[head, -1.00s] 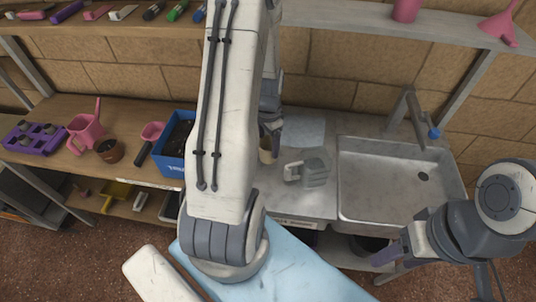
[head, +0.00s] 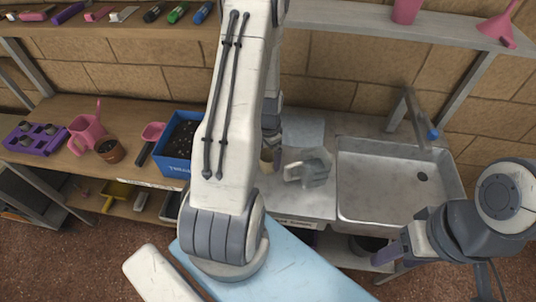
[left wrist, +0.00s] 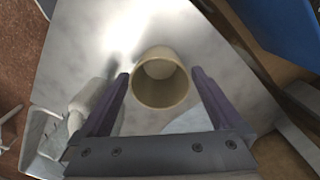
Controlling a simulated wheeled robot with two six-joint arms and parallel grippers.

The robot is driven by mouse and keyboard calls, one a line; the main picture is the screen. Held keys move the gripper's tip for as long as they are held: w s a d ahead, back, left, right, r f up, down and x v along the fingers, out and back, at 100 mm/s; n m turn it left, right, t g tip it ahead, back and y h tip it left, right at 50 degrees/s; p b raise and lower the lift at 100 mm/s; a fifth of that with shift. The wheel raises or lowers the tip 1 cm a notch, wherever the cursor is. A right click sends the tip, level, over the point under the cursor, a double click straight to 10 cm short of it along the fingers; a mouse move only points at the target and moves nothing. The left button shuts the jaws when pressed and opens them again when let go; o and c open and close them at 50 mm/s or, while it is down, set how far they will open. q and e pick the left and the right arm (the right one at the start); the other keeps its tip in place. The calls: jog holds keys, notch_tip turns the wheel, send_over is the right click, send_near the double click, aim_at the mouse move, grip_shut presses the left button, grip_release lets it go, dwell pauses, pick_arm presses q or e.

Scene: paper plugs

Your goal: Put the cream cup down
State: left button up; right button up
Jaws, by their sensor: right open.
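The cream cup (left wrist: 137,92) shows in the left wrist view with its round mouth toward the camera, over the grey metal counter. In the head view the cup (head: 266,160) is mostly hidden behind my left arm. My left gripper (left wrist: 160,76) has one finger on each side of the cup. A narrow gap shows between each finger and the cup, so it looks open around it. In the head view my left gripper (head: 271,141) is largely hidden. My right gripper (head: 386,250) is open and empty, in front of the sink.
A grey jug (head: 312,169) is close to the cup on its right. The sink (head: 365,212) lies farther right. A blue box of soil (head: 176,163) stands to the left. A shelf (head: 350,18) runs above the counter.

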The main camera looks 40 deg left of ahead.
pick_arm(q)
jog(key=shift+r, duration=0.6)
notch_tip(320, 180, up, 11)
jog(key=b, duration=0.2)
jog(key=s+d+r+m, duration=0.1)
jog(key=d+r, duration=0.2)
jog(key=d, duration=0.6)
jog(key=d+r+m, duration=0.1)
jog(key=d+r, duration=0.2)
jog(key=d, duration=0.6)
jog(key=s+d+r+m+h, duration=0.1)
jog(key=s+d+r, duration=0.3)
jog(key=s+d, duration=0.8)
jog(key=s+m, duration=0.1)
jog(key=s, duration=0.2)
jog(key=shift+d, duration=0.35)
